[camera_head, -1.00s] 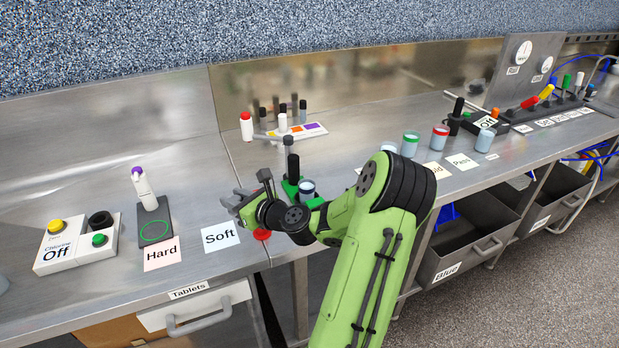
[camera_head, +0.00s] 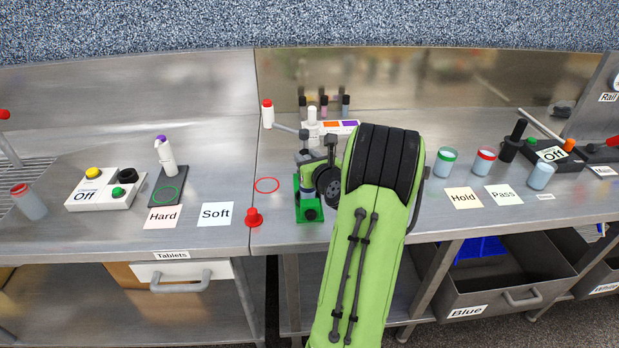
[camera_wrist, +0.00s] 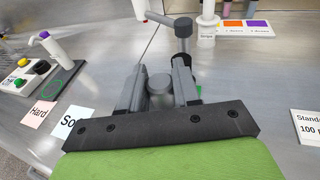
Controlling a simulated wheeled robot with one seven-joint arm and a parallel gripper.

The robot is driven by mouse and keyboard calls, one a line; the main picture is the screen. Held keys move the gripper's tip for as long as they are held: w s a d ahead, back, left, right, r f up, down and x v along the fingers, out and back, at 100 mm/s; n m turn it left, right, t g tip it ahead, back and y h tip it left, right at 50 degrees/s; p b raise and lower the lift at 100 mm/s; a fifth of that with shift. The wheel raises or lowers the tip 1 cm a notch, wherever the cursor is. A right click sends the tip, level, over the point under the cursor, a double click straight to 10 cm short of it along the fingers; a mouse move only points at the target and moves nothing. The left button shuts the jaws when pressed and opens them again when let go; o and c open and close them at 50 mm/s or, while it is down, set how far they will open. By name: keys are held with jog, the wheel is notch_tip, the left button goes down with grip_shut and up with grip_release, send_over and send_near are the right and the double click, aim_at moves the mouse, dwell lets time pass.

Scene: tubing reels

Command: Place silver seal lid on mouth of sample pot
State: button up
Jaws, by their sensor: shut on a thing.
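My gripper (camera_wrist: 158,84) is over the bench at the green stand (camera_head: 308,213); its two grey fingers are shut on a small round grey piece (camera_wrist: 159,82), which looks like the silver seal lid. In the head view my green arm and wrist hide most of the gripper and the lid. Pots stand to the right: one with a green rim (camera_head: 446,163), one with a red rim (camera_head: 483,162) and a pale one (camera_head: 540,176). Which one is the sample pot I cannot tell. No pot mouth shows under the lid.
A grey post with a side arm (camera_wrist: 183,40) rises just beyond my fingers. A red knob (camera_head: 254,217) stands left of the green stand, near the front edge. A switch box (camera_head: 103,190) is farther left.

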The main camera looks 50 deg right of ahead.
notch_tip(320, 180, down, 4)
jog(key=shift+s+f+b, duration=0.1)
jog(key=shift+s+b, duration=0.05)
jog(key=shift+b, duration=0.7)
jog(key=o, duration=1)
